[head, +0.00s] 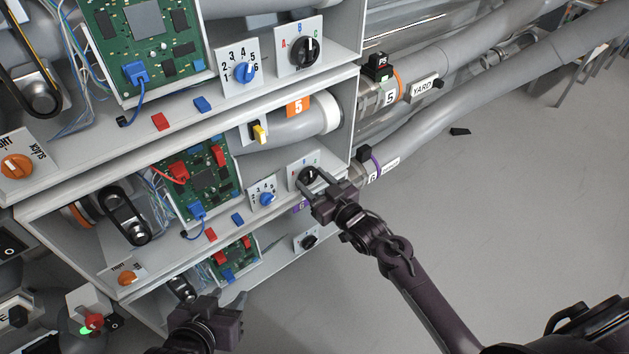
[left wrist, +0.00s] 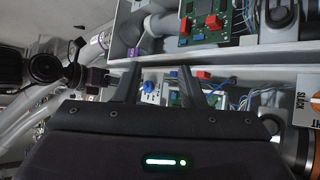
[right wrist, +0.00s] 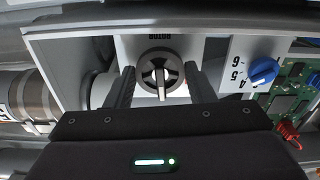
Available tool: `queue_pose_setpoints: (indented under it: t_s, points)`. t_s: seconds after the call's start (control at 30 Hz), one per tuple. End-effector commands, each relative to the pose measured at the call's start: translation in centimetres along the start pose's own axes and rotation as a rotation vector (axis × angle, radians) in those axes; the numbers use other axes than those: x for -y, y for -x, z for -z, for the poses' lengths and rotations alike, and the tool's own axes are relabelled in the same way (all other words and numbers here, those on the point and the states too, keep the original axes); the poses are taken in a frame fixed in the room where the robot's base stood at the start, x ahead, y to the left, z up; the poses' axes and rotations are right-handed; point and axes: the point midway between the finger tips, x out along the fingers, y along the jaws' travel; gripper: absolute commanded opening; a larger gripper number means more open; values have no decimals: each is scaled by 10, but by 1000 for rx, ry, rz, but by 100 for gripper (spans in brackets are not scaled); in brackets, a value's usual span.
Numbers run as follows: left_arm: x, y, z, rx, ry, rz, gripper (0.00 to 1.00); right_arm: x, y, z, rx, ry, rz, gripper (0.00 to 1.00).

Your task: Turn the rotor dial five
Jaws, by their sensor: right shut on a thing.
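The rotor dial five (head: 309,175) is a round black knob on a white plate in the middle bay, near the orange 5 label (head: 298,107). It shows larger in the right wrist view (right wrist: 160,72), under the word ROTOR, with a pale pointer bar pointing down in that picture. My right gripper (head: 313,190) is at this dial, with one finger on each side of it (right wrist: 160,85), shut on it. The fingers partly hide the plate's letters in the head view. My left gripper (head: 228,297) is low, in front of the bottom bay, with its fingers apart and empty (left wrist: 160,82).
A blue numbered knob (head: 266,199) sits beside the dial's plate, left of it. A similar black dial (head: 303,48) is in the bay above, another (head: 306,240) below. Grey pipes run out at the right. Open floor (head: 510,210) lies right of the rack.

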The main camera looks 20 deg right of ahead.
Motion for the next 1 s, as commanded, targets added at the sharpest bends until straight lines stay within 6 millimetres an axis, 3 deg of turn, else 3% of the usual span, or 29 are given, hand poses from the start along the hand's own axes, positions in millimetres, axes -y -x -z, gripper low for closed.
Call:
queue_pose_setpoints:
  t_s: [0.3, 1.0]
  points:
    - [-8, 18, -79, 359, 12, -18, 36, 0, 0, 1, 2, 247, 3, 26]
    - [10, 31, -83, 469, 30, 25, 36, -1, 0, 1, 1, 844, 3, 26]
